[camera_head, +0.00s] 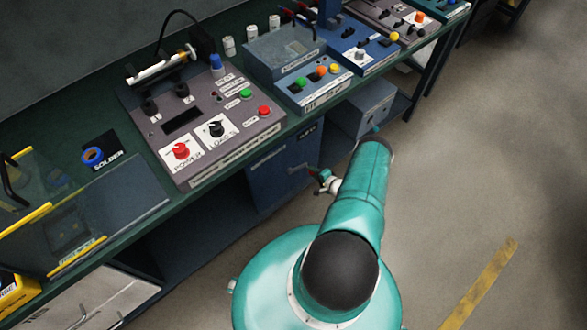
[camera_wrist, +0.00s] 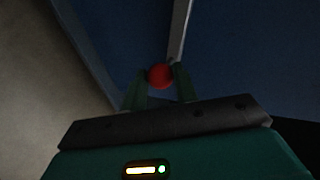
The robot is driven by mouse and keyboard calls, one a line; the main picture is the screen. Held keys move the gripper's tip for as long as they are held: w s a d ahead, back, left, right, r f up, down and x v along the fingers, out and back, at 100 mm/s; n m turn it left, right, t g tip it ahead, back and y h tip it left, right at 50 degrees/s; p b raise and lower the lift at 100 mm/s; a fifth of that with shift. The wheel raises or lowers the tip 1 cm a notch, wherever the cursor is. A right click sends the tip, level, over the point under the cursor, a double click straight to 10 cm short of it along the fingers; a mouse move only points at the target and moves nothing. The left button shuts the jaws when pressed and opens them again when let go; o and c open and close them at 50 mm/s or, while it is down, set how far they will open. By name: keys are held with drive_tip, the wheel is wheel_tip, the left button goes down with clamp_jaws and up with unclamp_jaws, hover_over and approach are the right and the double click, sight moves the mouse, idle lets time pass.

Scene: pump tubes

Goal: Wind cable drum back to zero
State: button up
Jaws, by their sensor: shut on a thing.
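In the wrist view my gripper (camera_wrist: 161,72) has its two green fingers closed on either side of a small red round knob (camera_wrist: 160,76). The knob sits right between the fingertips. A pale bar (camera_wrist: 181,28) runs from just behind the knob toward the top of the picture, against a dark blue surface. I cannot tell whether the bar joins the knob. I cannot make out a cable drum or a zero mark in either view. In the head view my teal arm reaches down beside the bench, and its fingers are not clearly visible.
A green workbench (camera_head: 103,186) carries a grey control box (camera_head: 200,125) with red and black dials, and a blue box (camera_head: 312,90) with coloured buttons. A blue cabinet (camera_head: 285,165) and a grey box (camera_head: 362,108) stand below. Open floor (camera_head: 455,185) lies right of the bench.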

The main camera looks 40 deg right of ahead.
drive_tip(key=shift+s+d+r, duration=0.15)
drive_tip(key=shift+d+r, duration=0.25)
drive_tip(key=shift+r, duration=0.35)
drive_tip(key=shift+r, duration=0.1)
drive_tip(key=shift+d+r, duration=0.1)
drive_tip(key=shift+r, duration=0.45)
drive_tip(key=o, duration=1)
drive_tip(key=shift+f, duration=0.1)
drive_tip(key=v, duration=0.8)
